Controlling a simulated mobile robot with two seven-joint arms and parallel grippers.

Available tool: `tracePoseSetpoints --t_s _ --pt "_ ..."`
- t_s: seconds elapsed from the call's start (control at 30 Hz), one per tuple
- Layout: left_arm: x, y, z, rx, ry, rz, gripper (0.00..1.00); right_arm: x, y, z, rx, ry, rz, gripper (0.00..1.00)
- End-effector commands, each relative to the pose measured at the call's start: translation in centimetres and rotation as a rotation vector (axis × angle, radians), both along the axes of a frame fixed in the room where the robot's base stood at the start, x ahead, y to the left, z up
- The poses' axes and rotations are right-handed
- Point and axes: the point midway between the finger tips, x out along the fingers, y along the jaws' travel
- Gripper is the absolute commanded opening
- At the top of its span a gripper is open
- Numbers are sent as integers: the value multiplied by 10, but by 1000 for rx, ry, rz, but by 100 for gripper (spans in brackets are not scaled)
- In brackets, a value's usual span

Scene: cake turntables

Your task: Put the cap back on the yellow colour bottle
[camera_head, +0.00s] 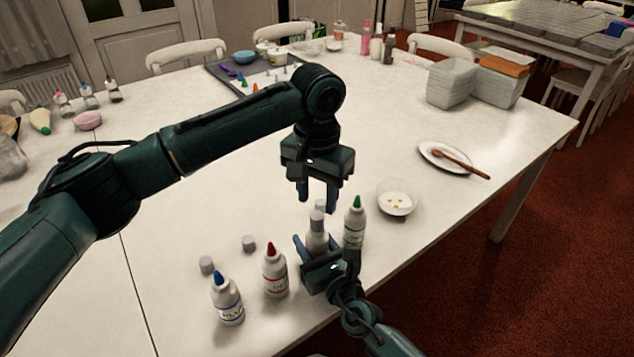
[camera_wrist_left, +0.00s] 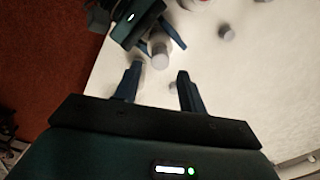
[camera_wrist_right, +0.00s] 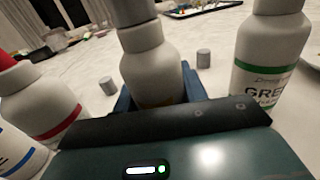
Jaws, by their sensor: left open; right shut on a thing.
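My right gripper (camera_head: 318,256) is shut on a white bottle (camera_head: 317,242), which stands upright; a sliver of yellow label shows in the right wrist view (camera_wrist_right: 160,104). A grey cap (camera_head: 316,218) sits on top of this bottle; it also shows in the left wrist view (camera_wrist_left: 160,55). I cannot tell how firmly it is seated. My left gripper (camera_head: 317,197) is open and empty, its fingers pointing down, above and just behind the capped bottle. Another grey cap (camera_head: 320,204) stands on the table behind the bottle.
A green-tipped bottle (camera_head: 354,224) stands close to the right. A red-tipped bottle (camera_head: 275,272) and blue-tipped bottle (camera_head: 227,301) stand to the left. Loose grey caps (camera_head: 249,243) lie behind them. A bowl (camera_head: 396,203) is beyond the green bottle. The table's middle left is clear.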

Motion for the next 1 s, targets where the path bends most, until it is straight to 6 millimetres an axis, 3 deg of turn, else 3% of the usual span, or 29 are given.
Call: tracePoseSetpoints --t_s 0.3,0.73,1.0 --pt "0 0 -46 1 2 0 41 0 0 0 0 1 0 0" --pt "0 0 -55 0 0 0 41 0 0 0 0 1 0 0" --pt "0 0 -55 -1 -1 0 20 0 0 0 0 1 0 0"
